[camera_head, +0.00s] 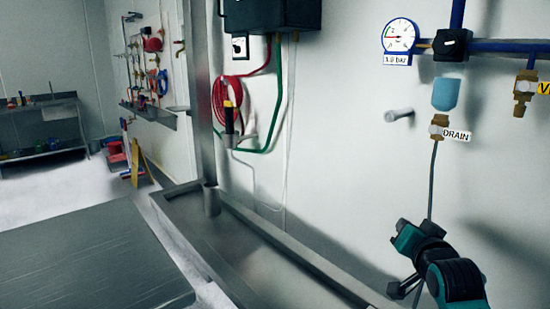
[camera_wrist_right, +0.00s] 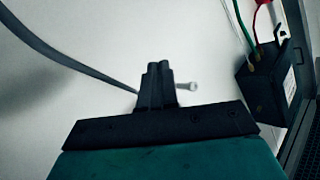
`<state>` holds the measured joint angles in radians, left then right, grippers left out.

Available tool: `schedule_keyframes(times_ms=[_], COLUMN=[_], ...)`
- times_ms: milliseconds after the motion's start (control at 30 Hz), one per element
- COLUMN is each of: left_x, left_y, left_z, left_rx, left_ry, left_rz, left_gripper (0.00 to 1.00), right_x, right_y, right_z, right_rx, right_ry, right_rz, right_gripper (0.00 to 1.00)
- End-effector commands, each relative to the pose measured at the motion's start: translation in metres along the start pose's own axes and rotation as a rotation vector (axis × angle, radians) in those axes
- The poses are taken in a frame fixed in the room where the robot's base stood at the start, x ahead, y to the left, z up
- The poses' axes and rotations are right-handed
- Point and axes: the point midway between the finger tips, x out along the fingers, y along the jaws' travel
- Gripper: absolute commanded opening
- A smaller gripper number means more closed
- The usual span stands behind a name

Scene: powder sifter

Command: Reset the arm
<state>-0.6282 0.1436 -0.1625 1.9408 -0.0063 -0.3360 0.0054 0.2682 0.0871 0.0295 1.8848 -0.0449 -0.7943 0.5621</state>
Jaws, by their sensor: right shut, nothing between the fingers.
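My right arm comes in at the lower right of the head view, teal and black. Its gripper (camera_head: 398,291) is small there, in front of the white wall and near the metal ledge. In the right wrist view the gripper's two dark fingers (camera_wrist_right: 158,78) are pressed together with nothing between them. Behind the fingers in that view are the white wall, a short pale peg (camera_wrist_right: 187,86) and a grey hose (camera_wrist_right: 60,52). My left gripper does not show in either view.
A pressure gauge (camera_head: 399,36), a blue pipe (camera_head: 505,45) and a DRAIN valve (camera_head: 438,127) are on the wall above my right arm. A grey hose (camera_head: 432,185) hangs from the valve. A metal trough (camera_head: 230,250) runs along the wall. A bare steel table (camera_head: 90,255) stands at left.

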Motion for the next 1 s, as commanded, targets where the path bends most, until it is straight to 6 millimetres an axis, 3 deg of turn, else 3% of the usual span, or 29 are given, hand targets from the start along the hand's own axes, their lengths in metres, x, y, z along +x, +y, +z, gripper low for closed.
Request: schedule_keyframes(times_ms=[33,167,300,500,600,700,1000], left_x=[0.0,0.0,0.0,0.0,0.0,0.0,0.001], left_y=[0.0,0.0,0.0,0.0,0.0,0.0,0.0], left_z=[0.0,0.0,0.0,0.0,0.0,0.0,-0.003], left_rx=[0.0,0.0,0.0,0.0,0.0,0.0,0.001], left_ry=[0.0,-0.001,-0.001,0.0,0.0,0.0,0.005], left_rz=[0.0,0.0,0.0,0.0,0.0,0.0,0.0], left_gripper=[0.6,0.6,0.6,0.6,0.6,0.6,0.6], right_x=[-0.008,-0.037,-0.084,-0.163,-0.194,-0.213,-0.221], right_y=[0.012,0.033,0.054,0.074,0.079,0.081,0.082], right_z=[0.037,0.118,0.199,0.286,0.311,0.325,0.33], right_rx=[-0.059,-0.207,-0.348,-0.5,-0.545,-0.571,-0.583], right_ry=[-0.047,-0.144,-0.251,-0.379,-0.42,-0.443,-0.451], right_rz=[0.002,-0.02,-0.06,-0.135,-0.165,-0.184,-0.193], right_gripper=[0.0,0.0,0.0,0.0,0.0,0.0,0.0])
